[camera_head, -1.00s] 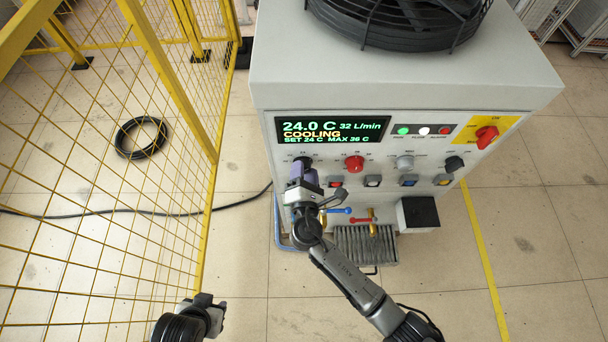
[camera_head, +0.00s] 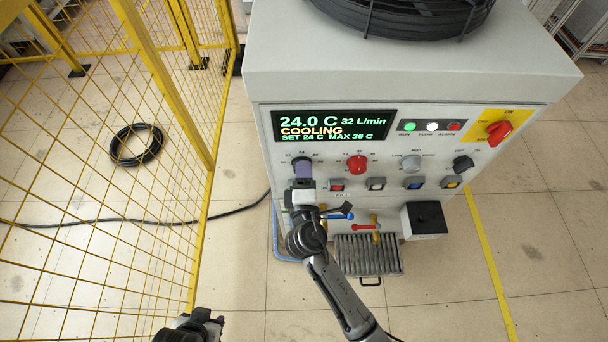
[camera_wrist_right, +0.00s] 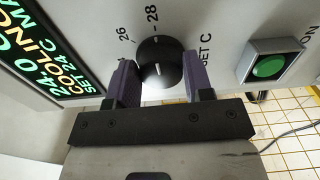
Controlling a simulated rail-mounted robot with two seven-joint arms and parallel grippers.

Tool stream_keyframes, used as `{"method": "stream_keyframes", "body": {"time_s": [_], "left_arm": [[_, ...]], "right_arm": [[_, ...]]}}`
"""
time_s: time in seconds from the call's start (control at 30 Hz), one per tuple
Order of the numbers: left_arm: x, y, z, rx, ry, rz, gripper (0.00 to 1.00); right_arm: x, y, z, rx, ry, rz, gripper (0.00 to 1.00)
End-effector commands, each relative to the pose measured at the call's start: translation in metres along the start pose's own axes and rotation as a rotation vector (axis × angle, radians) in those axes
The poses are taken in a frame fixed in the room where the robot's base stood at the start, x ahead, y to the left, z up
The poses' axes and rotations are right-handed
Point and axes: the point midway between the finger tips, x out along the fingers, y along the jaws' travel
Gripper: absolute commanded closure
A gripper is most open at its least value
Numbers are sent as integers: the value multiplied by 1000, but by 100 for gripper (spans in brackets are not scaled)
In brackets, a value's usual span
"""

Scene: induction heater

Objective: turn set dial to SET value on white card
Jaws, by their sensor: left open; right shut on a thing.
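The set dial (camera_wrist_right: 160,72) is a black knob with a white pointer line, below the display on the grey cabinet front. In the right wrist view it lies between the two purple fingers of my right gripper (camera_wrist_right: 161,84), which is shut on it. Scale marks 26 and 28 show around it. In the head view my right gripper (camera_head: 303,172) covers most of the dial. The display (camera_head: 333,126) reads 24.0 C, 32 L/min, COOLING, SET 24 C, MAX 36 C. My left gripper (camera_head: 203,321) hangs open at the bottom edge, away from the cabinet. I see no white card.
A red knob (camera_head: 357,164), a grey knob (camera_head: 411,163) and a black knob (camera_head: 463,163) sit right of the dial. Several square buttons and blue and red valve levers lie below. A yellow mesh fence (camera_head: 110,170) stands at left.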

Motion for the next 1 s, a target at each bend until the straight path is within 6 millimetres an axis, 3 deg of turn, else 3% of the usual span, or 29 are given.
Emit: {"method": "stream_keyframes", "body": {"time_s": [0.6,0.63,0.87,1.0], "left_arm": [[2,4,0,-13,2,10,57],[2,4,0,-13,2,10,57],[2,4,0,-11,2,9,57],[2,2,0,-8,2,6,57]], "right_arm": [[0,0,-1,38,1,-1,77],[0,0,-1,38,1,-1,52],[0,0,0,37,1,0,30],[0,0,0,36,1,0,29]]}}
